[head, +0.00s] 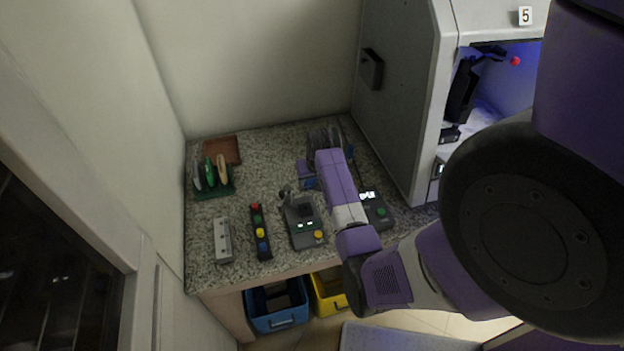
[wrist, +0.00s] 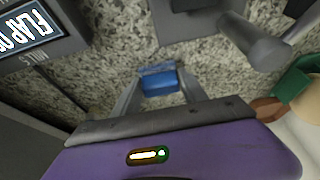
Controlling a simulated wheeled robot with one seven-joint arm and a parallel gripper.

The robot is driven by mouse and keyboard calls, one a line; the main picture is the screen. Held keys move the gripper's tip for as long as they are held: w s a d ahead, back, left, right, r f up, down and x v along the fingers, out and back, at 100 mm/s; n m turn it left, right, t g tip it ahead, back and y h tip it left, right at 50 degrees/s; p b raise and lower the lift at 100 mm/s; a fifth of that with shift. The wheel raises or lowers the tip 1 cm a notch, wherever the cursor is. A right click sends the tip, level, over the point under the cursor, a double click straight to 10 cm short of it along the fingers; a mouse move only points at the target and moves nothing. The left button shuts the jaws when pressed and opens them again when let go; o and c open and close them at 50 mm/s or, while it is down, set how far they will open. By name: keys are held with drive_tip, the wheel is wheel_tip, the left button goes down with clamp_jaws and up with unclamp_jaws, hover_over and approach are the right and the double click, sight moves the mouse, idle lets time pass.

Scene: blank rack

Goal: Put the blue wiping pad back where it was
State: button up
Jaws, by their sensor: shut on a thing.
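The blue wiping pad (wrist: 159,84) is between my gripper's fingertips (wrist: 158,92) in the wrist view. My gripper is shut on it, over the speckled counter. I cannot tell whether the pad touches the counter. In the head view my purple arm reaches over the back of the counter and a small blue patch (head: 308,183) shows beside it, probably the pad. A green rack (head: 215,188) with several upright pieces stands at the counter's left, in front of a brown board (head: 222,150).
Another device (head: 375,210) stands right of my arm. A grey cabinet (head: 395,95) closes the right side. Blue (head: 277,308) and yellow (head: 328,291) bins sit below.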

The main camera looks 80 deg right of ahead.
drive_tip(key=shift+f, duration=0.15)
drive_tip(key=o, duration=1.2)
drive_tip(key=shift+r, duration=0.2)
drive_tip(key=v, duration=1.1)
drive_tip(key=shift+a+r, duration=0.1)
drive_tip(key=shift+r, duration=0.3)
